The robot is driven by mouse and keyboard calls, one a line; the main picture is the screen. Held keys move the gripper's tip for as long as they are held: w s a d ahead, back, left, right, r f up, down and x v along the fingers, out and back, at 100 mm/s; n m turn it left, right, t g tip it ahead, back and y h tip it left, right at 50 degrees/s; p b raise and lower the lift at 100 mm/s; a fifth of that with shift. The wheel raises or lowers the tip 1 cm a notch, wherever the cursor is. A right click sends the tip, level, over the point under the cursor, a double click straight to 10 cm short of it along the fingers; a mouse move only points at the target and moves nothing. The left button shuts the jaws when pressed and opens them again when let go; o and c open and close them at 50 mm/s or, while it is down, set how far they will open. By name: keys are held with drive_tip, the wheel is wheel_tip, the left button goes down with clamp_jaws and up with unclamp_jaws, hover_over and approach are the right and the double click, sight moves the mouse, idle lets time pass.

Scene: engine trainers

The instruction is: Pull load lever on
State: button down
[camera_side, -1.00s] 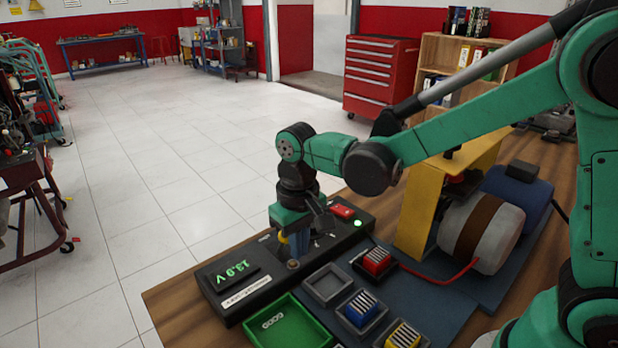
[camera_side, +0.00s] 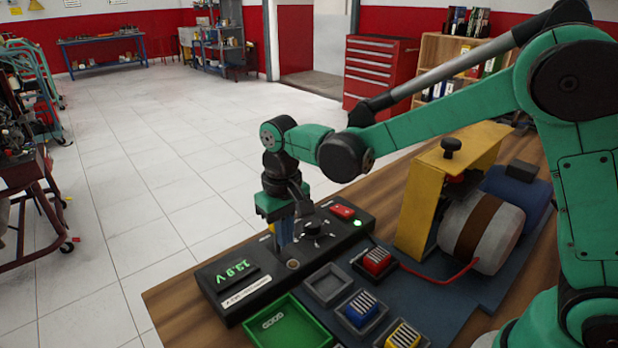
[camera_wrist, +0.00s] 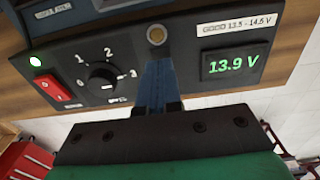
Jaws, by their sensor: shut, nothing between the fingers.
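My gripper (camera_side: 284,246) is shut and points down over the black control panel (camera_side: 229,305), with its blue fingers together. In the wrist view the shut fingers (camera_wrist: 158,66) end near the brass-coloured round fitting (camera_wrist: 156,35); whether they touch the panel is unclear. A small yellow piece (camera_side: 271,229) shows just left of the fingers in the side view; I cannot tell whether it is the load lever's handle. The black rotary knob (camera_wrist: 103,76), marked 1, 2, 3, sits beside the fingers. The display (camera_wrist: 234,62) reads 13.9 V. No lever is clearly visible.
The panel has a red switch (camera_wrist: 74,87) and a lit green lamp (camera_wrist: 36,61). A green tray (camera_side: 287,330) and small black trays with red, blue and yellow blocks lie in front. A yellow frame (camera_side: 424,205) with a black knob stands right, by a grey cylinder (camera_side: 492,232).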

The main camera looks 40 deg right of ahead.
drive_tip(key=shift+w, duration=0.65)
drive_tip(key=shift+s, duration=0.1)
drive_tip(key=shift+s, duration=0.55)
wheel_tip(320, 180, up, 7)
drive_tip(key=shift+d+r, duration=0.1)
idle(0.4)
drive_tip(key=s+d+t, duration=0.7)
drive_tip(key=s, duration=0.3)
drive_tip(key=shift+d+f, duration=0.2)
drive_tip(key=shift+d, duration=0.2)
